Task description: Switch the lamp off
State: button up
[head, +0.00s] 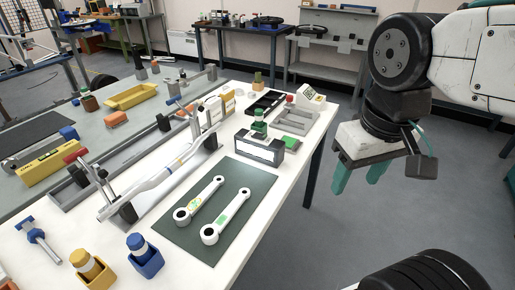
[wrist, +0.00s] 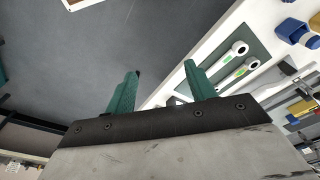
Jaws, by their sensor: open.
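A dark box with a lit white front panel (head: 260,150), which looks like the lamp, stands on the white table behind the green mat. A green piece (head: 259,128) sits at its top; I cannot tell whether it is a switch or a separate item. My gripper (head: 357,178) hangs over the floor to the right of the table, with its two green fingers apart and pointing down. It is clear of the lamp and empty. In the wrist view the open fingers (wrist: 162,72) show against the floor and the table edge. The lamp is not clearly visible there.
The green mat (head: 177,231) holds two white link arms (head: 199,201) (head: 226,216). Blue and yellow bottle holders (head: 91,268) stand at the near edge. A grey tray (head: 297,122), a black tray (head: 266,103) and a white device (head: 311,97) lie behind the lamp. The floor at right is free.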

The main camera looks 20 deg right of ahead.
aim_at(255, 134)
jog(key=z, duration=0.05)
jog(key=k, duration=0.5)
jog(key=z, duration=0.9)
jog(key=i, duration=0.75)
jog(key=u, duration=1.2)
